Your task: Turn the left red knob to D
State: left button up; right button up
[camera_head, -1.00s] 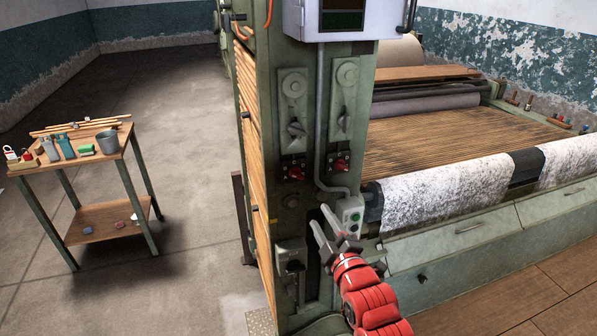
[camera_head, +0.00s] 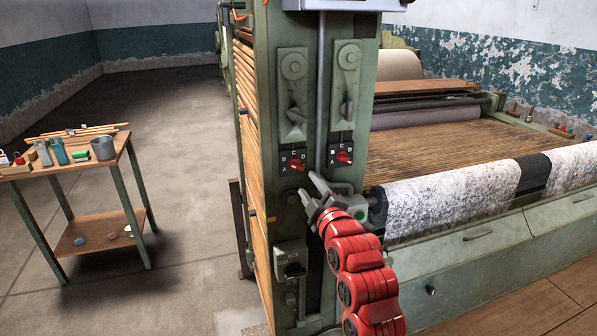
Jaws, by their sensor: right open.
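The left red knob (camera_head: 296,165) sits on a dark plate on the green machine post, with small white letters around it. I cannot tell for sure which letter it points to. A second red knob (camera_head: 345,157) sits to its right on a similar plate. My right gripper (camera_head: 309,184) is open and empty, its fingertips just below the left knob's plate and apart from the knob. My red right arm comes up from below. My left gripper is not in view.
Grey levers (camera_head: 297,115) hang above the knobs. A box with a green button (camera_head: 341,188) is partly behind my gripper. A white-speckled roll (camera_head: 450,197) lies to the right. A wooden table (camera_head: 70,162) with tools and a bucket stands left, with free floor between.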

aim_at(297, 168)
jog(key=p+x, duration=0.1)
jog(key=x, duration=0.7)
jog(key=shift+r+p, duration=0.1)
jog(key=shift+p, duration=0.3)
jog(key=shift+w+a, duration=0.1)
jog(key=shift+w, duration=0.3)
jog(key=shift+s, duration=0.15)
grip_shut()
